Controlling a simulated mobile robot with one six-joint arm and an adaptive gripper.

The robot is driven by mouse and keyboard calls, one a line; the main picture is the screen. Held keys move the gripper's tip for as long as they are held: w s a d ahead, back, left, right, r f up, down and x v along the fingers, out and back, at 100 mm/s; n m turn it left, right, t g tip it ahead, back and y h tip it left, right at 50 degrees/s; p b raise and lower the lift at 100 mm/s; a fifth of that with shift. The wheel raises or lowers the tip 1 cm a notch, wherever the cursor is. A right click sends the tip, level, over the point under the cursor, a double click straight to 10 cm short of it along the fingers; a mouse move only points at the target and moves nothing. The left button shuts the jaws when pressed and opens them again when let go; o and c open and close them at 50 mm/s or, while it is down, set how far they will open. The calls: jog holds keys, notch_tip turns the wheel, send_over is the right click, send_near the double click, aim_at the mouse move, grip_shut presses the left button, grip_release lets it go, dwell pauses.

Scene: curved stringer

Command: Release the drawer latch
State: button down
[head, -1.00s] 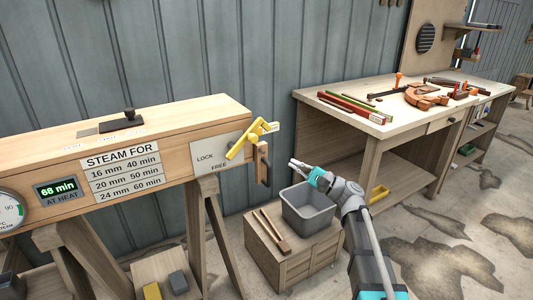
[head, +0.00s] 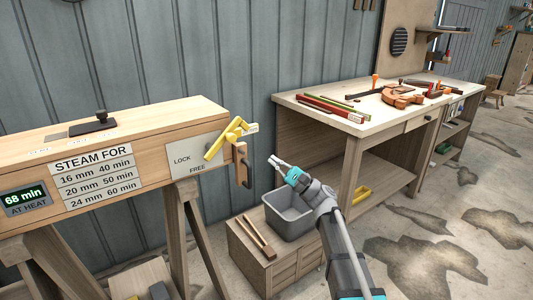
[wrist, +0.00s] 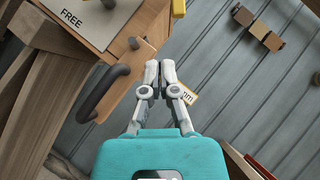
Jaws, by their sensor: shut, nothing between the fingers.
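The workbench drawer (head: 408,126) is in the bench's front under the top, at the right in the head view, and looks shut. A small dark fitting (head: 419,121) shows on its front; I cannot tell whether it is a handle or the latch. My gripper (head: 273,160) is shut and empty, in the air left of the bench and well apart from the drawer. In the wrist view my gripper's fingertips (wrist: 160,70) are together, with the steam box's dark curved handle (wrist: 100,92) to their left. The drawer is not identifiable in the wrist view.
The steam box (head: 110,125) stands on trestles at the left, with a yellow lever (head: 226,138) at its LOCK/FREE plate. A grey bin (head: 290,216) and wooden sticks (head: 258,238) sit on a low crate. Tools crowd the bench top (head: 340,108). Open floor lies at the right.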

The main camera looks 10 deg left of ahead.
jog(key=p+x, duration=0.2)
jog(key=x, duration=0.1)
jog(key=p+x, duration=0.2)
jog(key=x, duration=0.2)
jog(key=s+r+p+x, duration=0.1)
jog(key=p+x, duration=0.1)
jog(key=x, duration=0.2)
jog(key=shift+d, duration=0.3)
jog(key=shift+s+a+r+p, duration=0.45)
jog(key=shift+s+r+p, duration=0.15)
jog(key=shift+p, duration=0.35)
